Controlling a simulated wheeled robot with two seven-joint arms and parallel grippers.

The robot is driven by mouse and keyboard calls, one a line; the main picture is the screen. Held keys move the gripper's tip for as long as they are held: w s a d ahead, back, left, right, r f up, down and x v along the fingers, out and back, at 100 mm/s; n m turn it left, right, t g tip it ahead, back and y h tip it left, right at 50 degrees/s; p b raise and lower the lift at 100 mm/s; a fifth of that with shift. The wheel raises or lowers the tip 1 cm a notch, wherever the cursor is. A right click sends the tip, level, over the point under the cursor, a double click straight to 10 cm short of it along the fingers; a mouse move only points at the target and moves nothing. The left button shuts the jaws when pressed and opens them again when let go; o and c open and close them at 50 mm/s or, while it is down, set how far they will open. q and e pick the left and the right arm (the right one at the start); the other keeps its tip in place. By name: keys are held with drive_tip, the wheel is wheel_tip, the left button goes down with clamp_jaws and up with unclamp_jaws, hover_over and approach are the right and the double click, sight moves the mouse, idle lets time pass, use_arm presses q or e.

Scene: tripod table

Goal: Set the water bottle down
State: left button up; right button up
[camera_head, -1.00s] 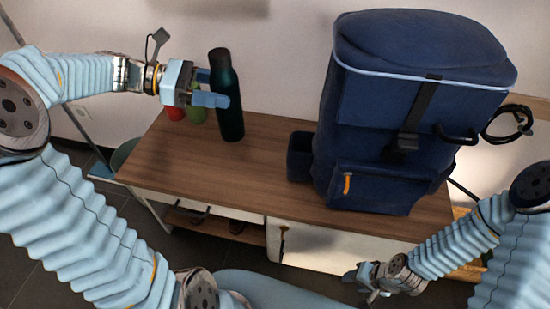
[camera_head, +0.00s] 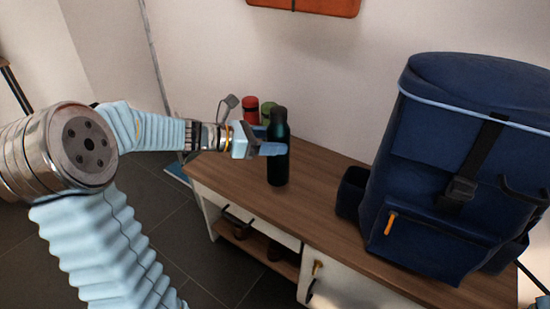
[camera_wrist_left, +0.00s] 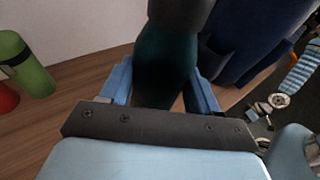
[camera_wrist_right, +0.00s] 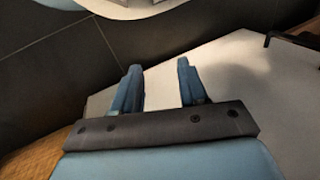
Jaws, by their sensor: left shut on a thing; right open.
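The dark green water bottle (camera_head: 278,170) is upright at the wooden tabletop, with a black cap. Its base appears to be at the tabletop; I cannot tell for sure whether it touches. My left gripper (camera_head: 270,149) is shut on the bottle from the left, around its upper body. In the left wrist view the bottle (camera_wrist_left: 165,65) stands between the two blue fingers (camera_wrist_left: 160,85). My right gripper (camera_wrist_right: 160,85) is open and empty in the right wrist view, near a pale panel and away from the bottle.
A red bottle (camera_head: 250,108) and a green bottle (camera_head: 268,112) stand behind the water bottle. A large blue backpack (camera_head: 450,170) stands on the table's right part. Bare wooden tabletop (camera_head: 310,205) lies between the bottle and the backpack.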

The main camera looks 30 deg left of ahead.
use_arm(q)
drive_tip(key=shift+w+a+f+b, duration=0.1)
drive_tip(key=shift+w+f+b, duration=0.2)
drive_tip(key=shift+f, duration=0.6)
drive_tip(key=shift+w+a+f+b, duration=0.15)
drive_tip(key=shift+w+f, duration=0.25)
drive_tip(key=shift+f, duration=0.55)
drive_tip(key=shift+w+a+f+b, duration=0.15)
drive_tip(key=shift+w+f, duration=0.2)
drive_tip(key=shift+f, duration=0.65)
drive_tip(key=shift+f, duration=0.1)
drive_tip(key=o, duration=1.5)
drive_tip(key=shift+r, duration=0.2)
drive_tip(key=p+v, duration=0.1)
drive_tip(key=v, duration=1.1)
drive_tip(key=shift+s+f, duration=0.1)
